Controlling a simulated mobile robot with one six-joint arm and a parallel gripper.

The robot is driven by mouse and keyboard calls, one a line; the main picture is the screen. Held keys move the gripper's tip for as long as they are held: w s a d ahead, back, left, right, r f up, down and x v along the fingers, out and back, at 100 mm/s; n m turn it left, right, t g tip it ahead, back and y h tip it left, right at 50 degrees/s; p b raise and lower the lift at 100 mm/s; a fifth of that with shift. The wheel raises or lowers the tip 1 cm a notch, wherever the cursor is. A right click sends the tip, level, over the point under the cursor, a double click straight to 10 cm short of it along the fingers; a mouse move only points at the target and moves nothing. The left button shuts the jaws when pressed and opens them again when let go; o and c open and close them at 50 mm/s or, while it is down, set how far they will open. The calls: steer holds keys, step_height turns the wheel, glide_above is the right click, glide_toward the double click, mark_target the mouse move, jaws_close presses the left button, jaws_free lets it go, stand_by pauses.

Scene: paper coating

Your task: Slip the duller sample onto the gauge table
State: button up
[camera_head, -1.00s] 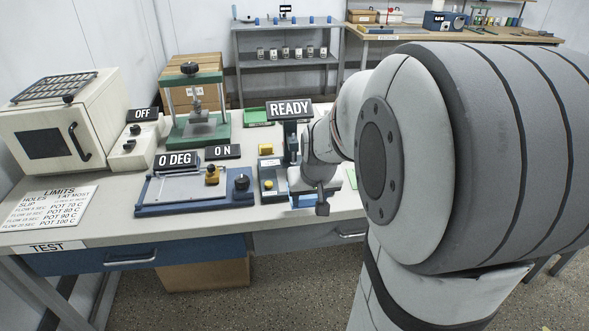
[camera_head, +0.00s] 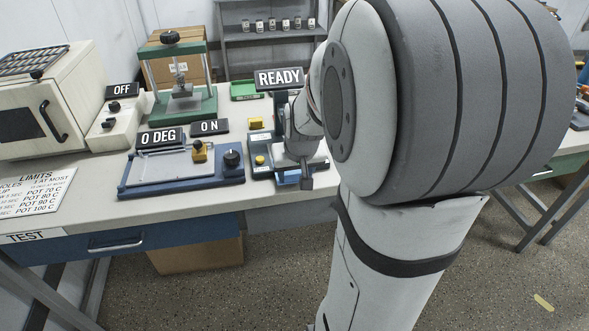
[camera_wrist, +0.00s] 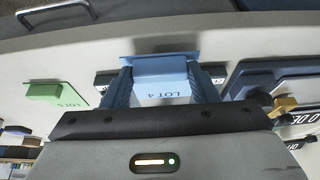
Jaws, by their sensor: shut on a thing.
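My gripper (camera_wrist: 167,82) is shut on a blue sample (camera_wrist: 162,70), a block with a flat blue sheet and a label reading LOT 4. In the head view a blue patch, probably this sample (camera_head: 289,178), shows low at the front of the gauge marked READY (camera_head: 262,165). My wrist hides much of that gauge, and I cannot tell whether the sample touches its table. A green sample (camera_wrist: 58,95) with a hard-to-read label lies on the bench at left in the wrist view. My arm hides it in the head view. Relative dullness is not clear.
A green press (camera_head: 182,105), a white oven (camera_head: 35,115) and a LIMITS sheet (camera_head: 35,192) stand or lie farther left.

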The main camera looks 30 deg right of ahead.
steer(key=shift+w+d+p, duration=0.1)
steer(key=shift+w+d, duration=0.25)
steer(key=shift+w, duration=0.95)
steer(key=shift+w+d+p, duration=0.15)
steer(key=shift+w+d, duration=0.25)
steer(key=shift+w, duration=0.85)
steer(key=shift+w+d+p, duration=0.1)
steer(key=shift+w+d, duration=0.25)
steer(key=shift+w, duration=0.95)
steer(key=shift+f+b, duration=0.3)
steer(key=o, duration=1)
steer(key=shift+o, duration=0.2)
steer(key=shift+r, duration=0.1)
steer(key=v, duration=0.7)
steer(key=shift+r, duration=0.3)
steer(key=shift+s+a, duration=0.1)
steer(key=shift+s, duration=0.05)
